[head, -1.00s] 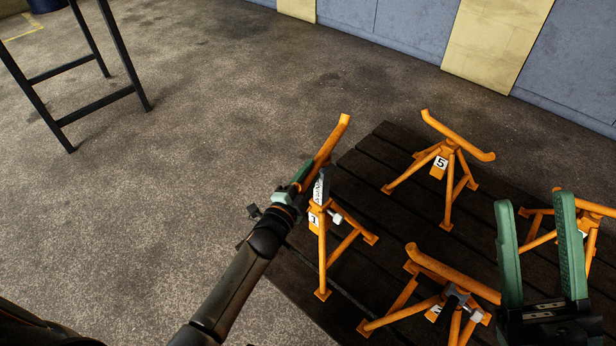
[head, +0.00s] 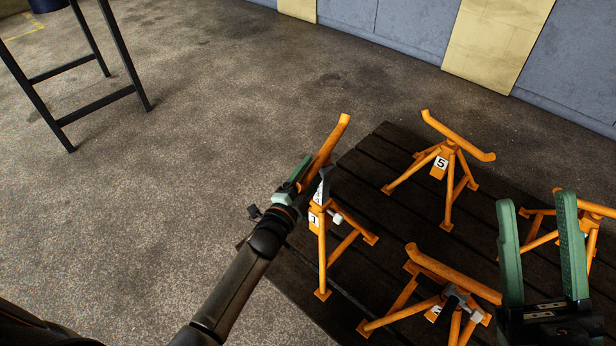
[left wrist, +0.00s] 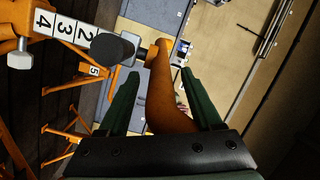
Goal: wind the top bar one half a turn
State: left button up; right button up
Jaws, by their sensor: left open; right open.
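The orange stand labelled 1 (head: 322,240) is at the left end of the dark slatted platform. Its slanted orange top bar (head: 328,145) rises up and to the right. My left gripper (head: 301,176) is at the lower part of this bar. In the left wrist view, the orange bar (left wrist: 165,95) lies between the two green fingers of the open left gripper (left wrist: 156,78); contact cannot be told. A white numbered strip (left wrist: 68,28) and a dark round knob (left wrist: 110,49) are beside it. My right gripper (head: 537,200) is open and empty at the lower right.
Stand 5 (head: 440,163) is at the back of the platform (head: 375,215). Another orange stand (head: 450,275) is at the front, and one (head: 590,215) is partly behind my right gripper. A dark metal frame (head: 95,105) stands at the far left. Floor between is clear.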

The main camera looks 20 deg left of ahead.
pick_arm(q)
jog(key=shift+s, duration=0.55)
jog(key=s+a+p, duration=0.1)
jog(key=s+p, duration=0.2)
jog(key=s, duration=0.8)
jog(key=shift+s+a, duration=0.2)
jog(key=shift+a, duration=0.1)
pick_arm(e)
notch_tip(320, 180, up, 4)
jog(key=shift+s+d+f+n, duration=0.1)
jog(key=shift+d+f+n, duration=0.05)
jog(key=shift+f+n, duration=0.15)
